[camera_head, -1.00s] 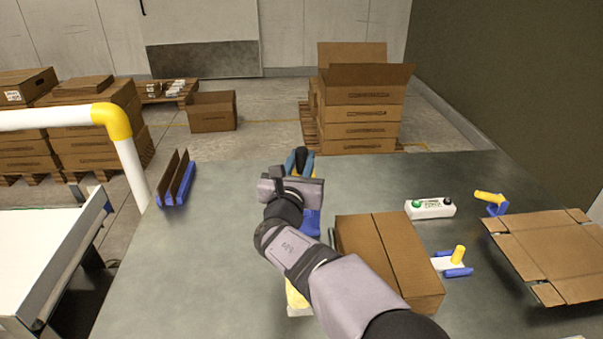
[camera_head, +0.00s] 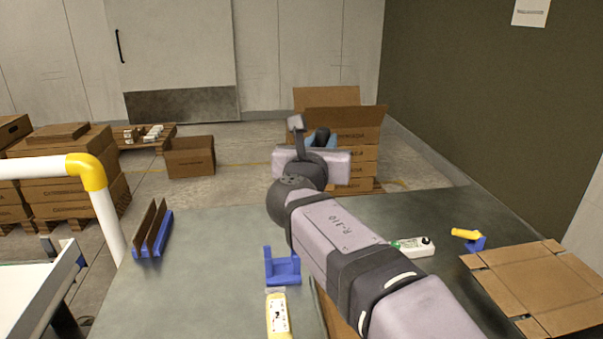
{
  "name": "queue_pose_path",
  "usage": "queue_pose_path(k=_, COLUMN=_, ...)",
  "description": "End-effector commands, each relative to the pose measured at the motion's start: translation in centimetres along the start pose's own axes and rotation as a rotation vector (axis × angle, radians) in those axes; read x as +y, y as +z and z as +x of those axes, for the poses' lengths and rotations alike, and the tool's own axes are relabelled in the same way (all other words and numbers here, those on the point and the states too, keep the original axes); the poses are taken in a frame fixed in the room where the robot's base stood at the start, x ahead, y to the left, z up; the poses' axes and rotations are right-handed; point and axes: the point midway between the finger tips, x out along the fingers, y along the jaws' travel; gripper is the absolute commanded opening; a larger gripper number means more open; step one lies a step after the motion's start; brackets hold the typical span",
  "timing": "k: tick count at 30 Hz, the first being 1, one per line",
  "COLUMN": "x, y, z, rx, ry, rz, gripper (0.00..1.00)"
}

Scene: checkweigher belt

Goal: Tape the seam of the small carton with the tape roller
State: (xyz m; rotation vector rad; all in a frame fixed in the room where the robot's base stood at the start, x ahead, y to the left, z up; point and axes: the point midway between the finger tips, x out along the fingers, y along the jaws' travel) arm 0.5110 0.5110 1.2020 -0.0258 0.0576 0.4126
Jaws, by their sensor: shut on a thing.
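My gripper (camera_head: 313,150) is raised above the far side of the table, seen from behind. It is shut on what looks like the tape roller (camera_head: 323,138), of which only a black and blue part shows past the gripper. The blue cradle (camera_head: 282,267) stands empty on the table below and left of my arm. The small carton (camera_head: 334,312) is almost wholly hidden behind my arm; only a brown sliver shows at the bottom. Its seam is out of sight.
A yellow labelled device (camera_head: 277,316) lies in front of the cradle. A white box with buttons (camera_head: 412,247), a yellow-handled tool (camera_head: 466,234) and a flattened carton (camera_head: 540,285) are at right. A blue rack (camera_head: 153,235) stands at left. The table's left middle is clear.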

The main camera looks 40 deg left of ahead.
Motion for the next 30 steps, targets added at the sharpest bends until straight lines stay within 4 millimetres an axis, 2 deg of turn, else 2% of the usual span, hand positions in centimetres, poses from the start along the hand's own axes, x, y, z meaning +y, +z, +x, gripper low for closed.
queue_pose_path(k=1, x=-1.2, y=1.9, z=-0.5, rx=-0.003, ry=-0.011, rz=0.005, gripper=0.00)
queue_pose_path(k=6, x=-5.0, y=5.9, z=-2.4, rx=0.009, ry=-0.044, rz=0.005, gripper=0.00)
queue_pose_path(k=12, x=-10.0, y=9.5, z=-5.5, rx=0.026, ry=-0.083, rz=0.002, gripper=0.00)
queue_pose_path(k=15, x=-12.2, y=10.2, z=-7.3, rx=0.036, ry=-0.095, rz=-0.001, gripper=0.00)
queue_pose_path(k=18, x=-14.1, y=10.3, z=-8.9, rx=0.045, ry=-0.102, rz=-0.004, gripper=0.00)
queue_pose_path(k=22, x=-16.0, y=9.4, z=-10.9, rx=0.057, ry=-0.101, rz=-0.009, gripper=0.00)
queue_pose_path(k=30, x=-17.6, y=5.2, z=-13.5, rx=0.076, ry=-0.074, rz=-0.017, gripper=0.00)
